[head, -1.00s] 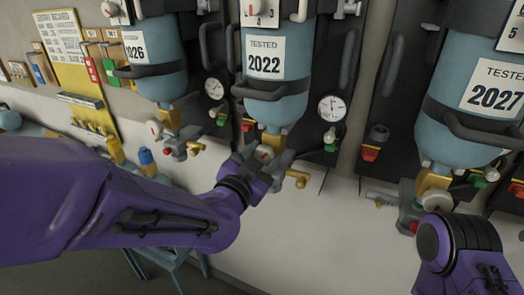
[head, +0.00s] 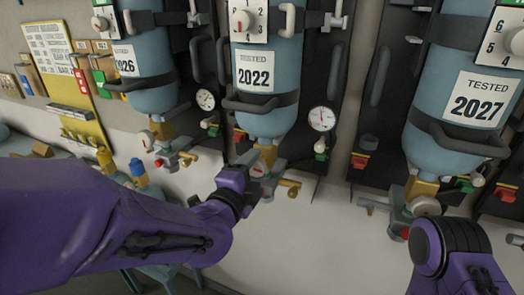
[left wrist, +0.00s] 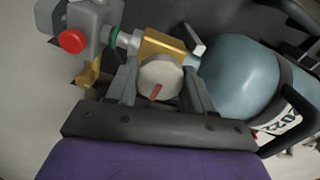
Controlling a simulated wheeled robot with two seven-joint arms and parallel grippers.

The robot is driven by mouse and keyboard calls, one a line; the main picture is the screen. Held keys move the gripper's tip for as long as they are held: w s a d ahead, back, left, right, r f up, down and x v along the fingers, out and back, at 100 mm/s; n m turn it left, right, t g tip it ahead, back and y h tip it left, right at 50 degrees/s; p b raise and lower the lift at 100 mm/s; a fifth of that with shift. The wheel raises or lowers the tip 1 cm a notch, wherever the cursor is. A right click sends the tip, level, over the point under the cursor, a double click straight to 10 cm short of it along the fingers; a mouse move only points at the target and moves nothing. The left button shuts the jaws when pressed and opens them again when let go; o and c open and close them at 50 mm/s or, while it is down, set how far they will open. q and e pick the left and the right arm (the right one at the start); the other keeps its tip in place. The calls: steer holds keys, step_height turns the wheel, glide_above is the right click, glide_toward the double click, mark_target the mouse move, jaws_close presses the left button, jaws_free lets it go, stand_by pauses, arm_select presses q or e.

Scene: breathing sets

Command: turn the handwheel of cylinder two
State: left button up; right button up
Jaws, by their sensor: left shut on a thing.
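The middle blue cylinder (head: 262,120), labelled TESTED 2022, hangs upright in its bracket. Below it is a gold valve block with a round white handwheel (left wrist: 160,78) bearing a red mark, which shows clearly in the left wrist view. My left gripper (head: 252,172) reaches it from below and in front. In the left wrist view its two fingers (left wrist: 160,88) lie on either side of the handwheel, shut on it. In the head view the fingers and wheel are partly hidden by the gripper body. My right arm shows at the lower right; its fingers are out of view.
Cylinder 2026 (head: 148,85) stands to the left and cylinder 2027 (head: 460,130) to the right, each with its own valve. A round gauge (head: 321,118) sits right of the middle cylinder. A red knob (left wrist: 73,41) is near the left gripper.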

arm_select(q)
steer(key=m, duration=0.4)
steer(key=shift+r+m, duration=0.25)
steer(key=shift+m, duration=0.15)
steer(key=m, duration=0.3)
steer(key=shift+m, duration=0.3)
steer(key=m, duration=0.4)
steer(key=shift+f, duration=0.1)
steer(key=shift+f+m, duration=0.1)
steer(key=shift+m, duration=1.5)
steer(key=o, duration=1)
steer(key=shift+d+f, duration=0.1)
steer(key=shift+o, duration=0.2)
steer(key=shift+d, duration=0.1)
